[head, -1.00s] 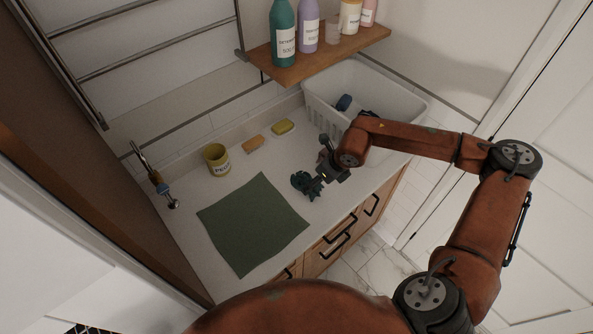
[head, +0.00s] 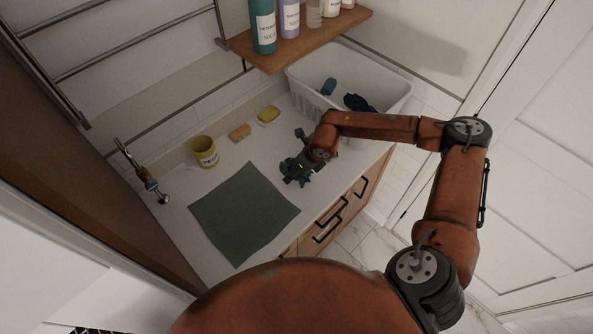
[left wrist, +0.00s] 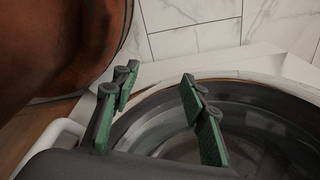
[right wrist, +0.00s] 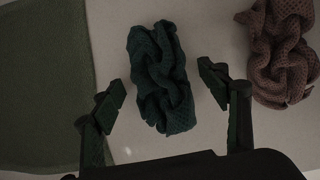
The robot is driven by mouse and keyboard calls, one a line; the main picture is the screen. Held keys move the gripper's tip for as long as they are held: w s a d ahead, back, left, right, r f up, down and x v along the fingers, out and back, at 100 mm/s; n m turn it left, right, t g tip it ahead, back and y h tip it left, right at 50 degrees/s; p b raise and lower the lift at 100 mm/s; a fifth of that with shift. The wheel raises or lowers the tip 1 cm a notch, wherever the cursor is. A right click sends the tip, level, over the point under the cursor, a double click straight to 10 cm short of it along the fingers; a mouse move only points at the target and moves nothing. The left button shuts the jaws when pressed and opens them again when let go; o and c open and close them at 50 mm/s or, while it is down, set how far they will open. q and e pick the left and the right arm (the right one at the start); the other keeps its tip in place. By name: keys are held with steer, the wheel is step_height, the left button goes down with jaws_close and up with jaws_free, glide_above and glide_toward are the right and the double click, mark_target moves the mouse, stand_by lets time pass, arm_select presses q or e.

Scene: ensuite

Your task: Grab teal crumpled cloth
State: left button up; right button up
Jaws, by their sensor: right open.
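The teal crumpled cloth (right wrist: 162,78) lies on the pale counter in the right wrist view, a loose dark knitted heap. My right gripper (right wrist: 162,84) is open above it, with one finger on each side of the cloth and no visible grip. In the head view my right gripper (head: 296,168) is low over the counter, right of the green mat, and largely hides the cloth. My left gripper (left wrist: 158,82) is open and empty in the left wrist view, in front of a round grey rim.
A brown crumpled cloth (right wrist: 283,50) lies right of the teal one. The flat green mat (head: 243,215) is to the left. A yellow pot (head: 204,153), two soap-like bars and a white basket (head: 390,97) with dark blue items stand behind. A bottle shelf (head: 300,42) is above.

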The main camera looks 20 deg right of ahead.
steer(key=c, duration=1.3)
arm_select(q)
steer(key=shift+s, duration=0.85)
arm_select(e)
steer(key=shift+o, duration=0.2)
arm_select(q)
steer(key=shift+w, duration=0.1)
